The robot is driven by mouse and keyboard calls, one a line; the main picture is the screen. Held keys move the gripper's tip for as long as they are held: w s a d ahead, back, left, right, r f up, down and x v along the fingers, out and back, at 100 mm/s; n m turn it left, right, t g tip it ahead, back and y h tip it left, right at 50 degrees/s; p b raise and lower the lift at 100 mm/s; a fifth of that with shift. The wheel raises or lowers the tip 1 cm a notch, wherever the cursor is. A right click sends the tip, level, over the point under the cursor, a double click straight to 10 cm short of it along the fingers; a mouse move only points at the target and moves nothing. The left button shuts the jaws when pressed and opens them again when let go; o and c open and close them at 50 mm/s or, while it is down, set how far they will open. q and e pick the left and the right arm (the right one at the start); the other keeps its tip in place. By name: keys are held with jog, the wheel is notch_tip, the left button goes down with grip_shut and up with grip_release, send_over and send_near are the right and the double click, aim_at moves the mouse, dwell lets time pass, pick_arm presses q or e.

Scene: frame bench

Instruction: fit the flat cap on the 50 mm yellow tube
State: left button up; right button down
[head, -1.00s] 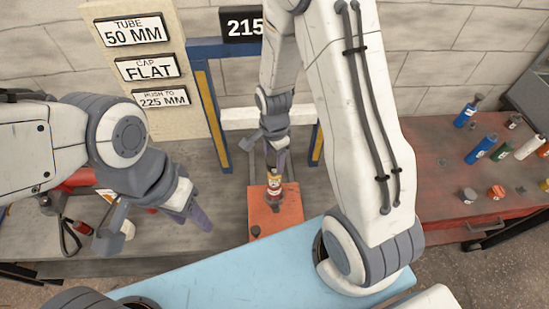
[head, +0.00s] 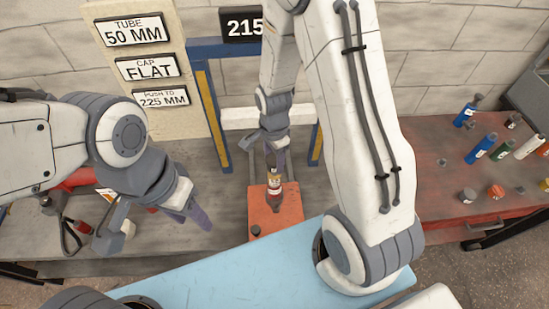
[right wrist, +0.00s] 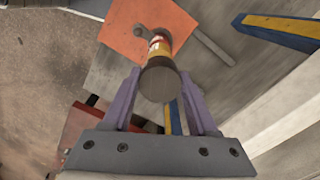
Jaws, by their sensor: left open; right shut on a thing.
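The yellow tube (head: 274,180) stands upright on the orange block (head: 288,213) below the press frame, with a white label and a red part low down. It also shows in the right wrist view (right wrist: 160,50). My right gripper (head: 275,160) is over it, its fingers on either side of a dark, round flat cap (right wrist: 160,84). The cap lines up over the tube's upper end; I cannot tell whether it is fully seated. My left gripper (head: 190,215) is open and empty, left of the orange block.
A blue press frame (head: 204,100) with yellow strips stands behind the block. The red table (head: 440,195) at right holds several tubes and loose caps. A pale blue surface (head: 220,275) lies in front.

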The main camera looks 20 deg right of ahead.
aim_at(274, 161)
jog(key=shift+f+b, duration=1.6)
jog(key=shift+f, duration=0.4)
jog(key=shift+c, duration=0.5)
grip_release()
jog(key=shift+r, duration=0.1)
notch_tip(274, 161, up, 10)
jog(key=shift+r+b, duration=0.25)
jog(key=shift+b, duration=0.3)
jog(key=s+a+r+n+b, duration=0.1)
jog(key=s+a+r+n, duration=0.2)
jog(key=s+a+n, duration=0.3)
jog(key=s+a+r+n+y+b, duration=0.1)
jog(key=s+a+r+n, duration=0.2)
jog(key=s+n, duration=0.9)
jog(key=a+n, duration=0.3)
jog(key=n, duration=0.1)
jog(key=shift+n, duration=0.4)
